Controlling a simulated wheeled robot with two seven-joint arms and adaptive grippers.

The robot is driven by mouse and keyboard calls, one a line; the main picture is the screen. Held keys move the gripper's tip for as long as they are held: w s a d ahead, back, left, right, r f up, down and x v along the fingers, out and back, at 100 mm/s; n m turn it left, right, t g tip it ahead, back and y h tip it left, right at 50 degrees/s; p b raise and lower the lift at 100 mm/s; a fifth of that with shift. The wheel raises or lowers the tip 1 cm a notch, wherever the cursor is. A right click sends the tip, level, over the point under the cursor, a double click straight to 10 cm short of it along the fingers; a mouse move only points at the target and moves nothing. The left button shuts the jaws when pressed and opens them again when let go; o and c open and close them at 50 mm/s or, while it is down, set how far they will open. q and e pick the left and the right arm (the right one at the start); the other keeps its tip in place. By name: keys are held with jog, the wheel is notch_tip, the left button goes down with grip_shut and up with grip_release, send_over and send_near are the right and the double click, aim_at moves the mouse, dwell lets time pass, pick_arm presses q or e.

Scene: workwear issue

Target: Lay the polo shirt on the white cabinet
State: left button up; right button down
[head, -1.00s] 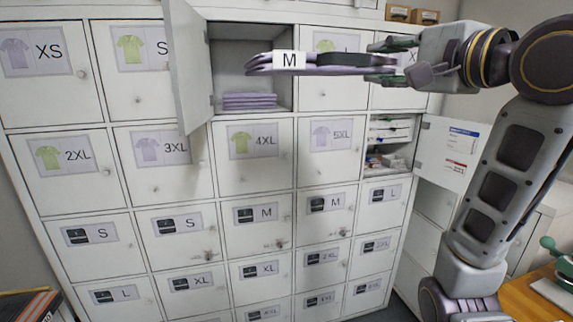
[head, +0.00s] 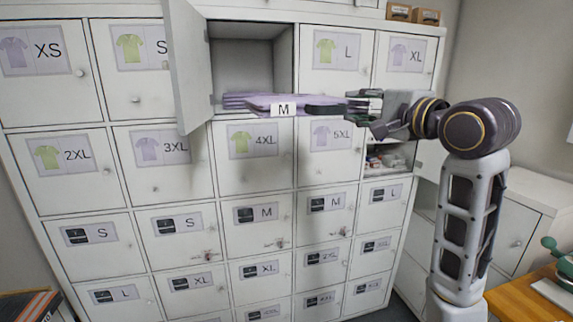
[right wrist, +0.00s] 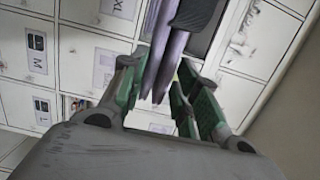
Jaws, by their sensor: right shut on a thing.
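A folded lilac polo shirt (head: 262,103) with a white M label is held flat in front of an open compartment in the top row of the tall white locker cabinet (head: 205,232). My right gripper (head: 356,106) is shut on its right end. In the right wrist view the shirt (right wrist: 168,62) stands between the green-padded fingers (right wrist: 160,92), with a dark grey part on it. Behind it, the edges of a lilac stack (head: 232,99) show on the compartment floor, partly hidden. A lower white cabinet (head: 522,222) stands at the right; its top is partly hidden by my arm. My left gripper is out of view.
The open compartment's door (head: 186,70) swings out at the shirt's left. Another compartment (head: 388,158) below right is open with packed items. A wooden table (head: 530,297) is at lower right.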

jog(key=w+d+f+m+h, duration=0.1)
jog(key=w+f, duration=0.3)
jog(key=f, duration=1.2)
jog(key=w+f+m+h, duration=0.1)
jog(key=w+f, duration=0.2)
jog(key=f, duration=1.3)
jog(key=s+d+f+m+h, duration=0.1)
jog(key=s+f+h, duration=0.1)
jog(key=s+f, duration=0.3)
jog(key=s+d+f+m+t+h, duration=0.1)
jog(key=s+f, duration=0.4)
jog(key=f, duration=0.8)
jog(key=s+d+f+m+h, duration=0.1)
jog(key=s+d+f+h, duration=0.1)
jog(key=s+f, duration=0.4)
notch_tip(320, 180, down, 3)
jog(key=shift+d+f+t+h, duration=0.1)
jog(key=shift+d+t+h, duration=0.2)
jog(key=shift+d, duration=0.25)
dwell(1.7)
